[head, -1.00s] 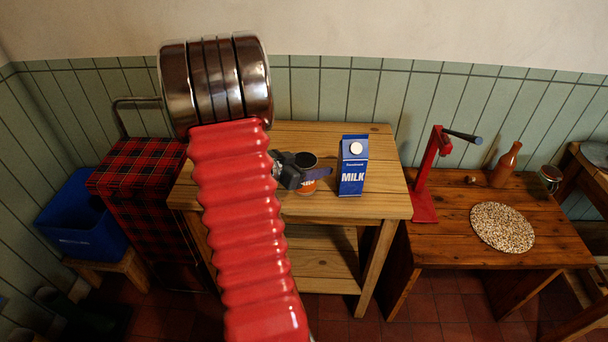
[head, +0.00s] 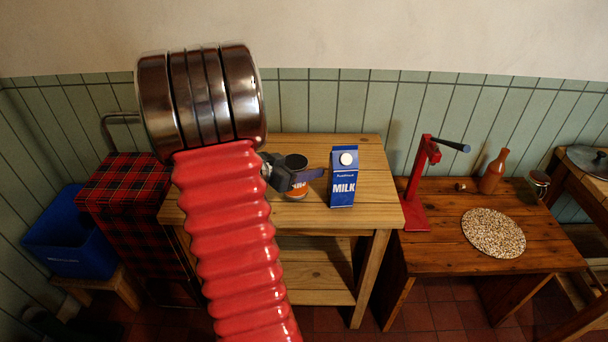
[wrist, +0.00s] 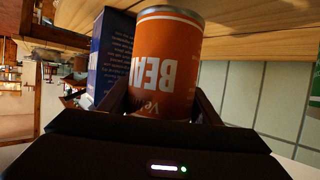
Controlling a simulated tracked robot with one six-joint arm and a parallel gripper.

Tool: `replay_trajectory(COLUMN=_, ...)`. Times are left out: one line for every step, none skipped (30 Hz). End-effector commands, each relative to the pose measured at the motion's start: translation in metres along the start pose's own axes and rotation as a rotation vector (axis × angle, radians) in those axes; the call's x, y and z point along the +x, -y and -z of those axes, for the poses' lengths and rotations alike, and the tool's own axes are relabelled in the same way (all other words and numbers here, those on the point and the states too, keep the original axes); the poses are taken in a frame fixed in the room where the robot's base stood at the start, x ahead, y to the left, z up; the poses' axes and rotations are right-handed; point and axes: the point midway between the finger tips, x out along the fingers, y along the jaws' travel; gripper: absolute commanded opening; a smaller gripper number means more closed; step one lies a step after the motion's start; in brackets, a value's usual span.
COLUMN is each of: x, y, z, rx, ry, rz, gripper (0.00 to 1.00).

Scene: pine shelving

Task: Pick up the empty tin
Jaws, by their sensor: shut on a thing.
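The tin (head: 297,190) has an orange label and a dark round top, on or just above the pine bench top, left of the milk carton. In the wrist view the tin (wrist: 165,60) fills the middle, with upside-down lettering and a silver rim. My gripper (head: 302,178) is shut on the tin, its fingers on either side of it; they also show in the wrist view (wrist: 163,105). I cannot tell whether the tin's base is clear of the wood. Its inside is not visible.
A blue milk carton (head: 343,178) stands close to the tin's right. The pine bench (head: 370,150) has bare wood behind. Further right, a lower table (head: 440,250) bears a red press (head: 416,185), a speckled round mat (head: 493,233), a bottle (head: 495,173) and a jar (head: 538,184).

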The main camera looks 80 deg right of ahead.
Motion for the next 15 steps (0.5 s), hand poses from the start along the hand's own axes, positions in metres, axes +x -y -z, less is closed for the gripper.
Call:
replay_trajectory(x=-0.004, y=0.001, z=0.011, rx=0.005, ry=-0.003, rz=0.002, gripper=0.35)
replay_trajectory(x=-0.006, y=0.001, z=0.016, rx=0.007, ry=-0.003, rz=0.002, gripper=0.35)
replay_trajectory(x=-0.009, y=0.001, z=0.023, rx=0.006, ry=-0.003, rz=0.003, gripper=0.35)
replay_trajectory(x=-0.012, y=0.001, z=0.029, rx=0.006, ry=-0.003, rz=0.003, gripper=0.35)
replay_trajectory(x=-0.014, y=0.001, z=0.034, rx=0.007, ry=-0.003, rz=0.003, gripper=0.35)
replay_trajectory(x=-0.017, y=0.001, z=0.042, rx=0.006, ry=-0.003, rz=0.003, gripper=0.35)
replay_trajectory(x=-0.020, y=0.001, z=0.048, rx=0.006, ry=-0.002, rz=0.003, gripper=0.35)
replay_trajectory(x=-0.022, y=0.001, z=0.053, rx=0.007, ry=-0.002, rz=0.003, gripper=0.35)
replay_trajectory(x=-0.026, y=0.001, z=0.062, rx=0.007, ry=-0.003, rz=0.004, gripper=0.35)
replay_trajectory(x=-0.028, y=0.001, z=0.069, rx=0.006, ry=-0.002, rz=0.003, gripper=0.35)
replay_trajectory(x=-0.031, y=0.001, z=0.075, rx=0.007, ry=-0.002, rz=0.003, gripper=0.35)
replay_trajectory(x=-0.034, y=0.001, z=0.082, rx=0.006, ry=-0.002, rz=0.004, gripper=0.35)
replay_trajectory(x=-0.037, y=0.001, z=0.089, rx=0.006, ry=-0.002, rz=0.003, gripper=0.35)
replay_trajectory(x=-0.039, y=0.001, z=0.095, rx=0.006, ry=-0.002, rz=0.003, gripper=0.35)
replay_trajectory(x=-0.042, y=0.001, z=0.102, rx=0.006, ry=-0.002, rz=0.003, gripper=0.35)
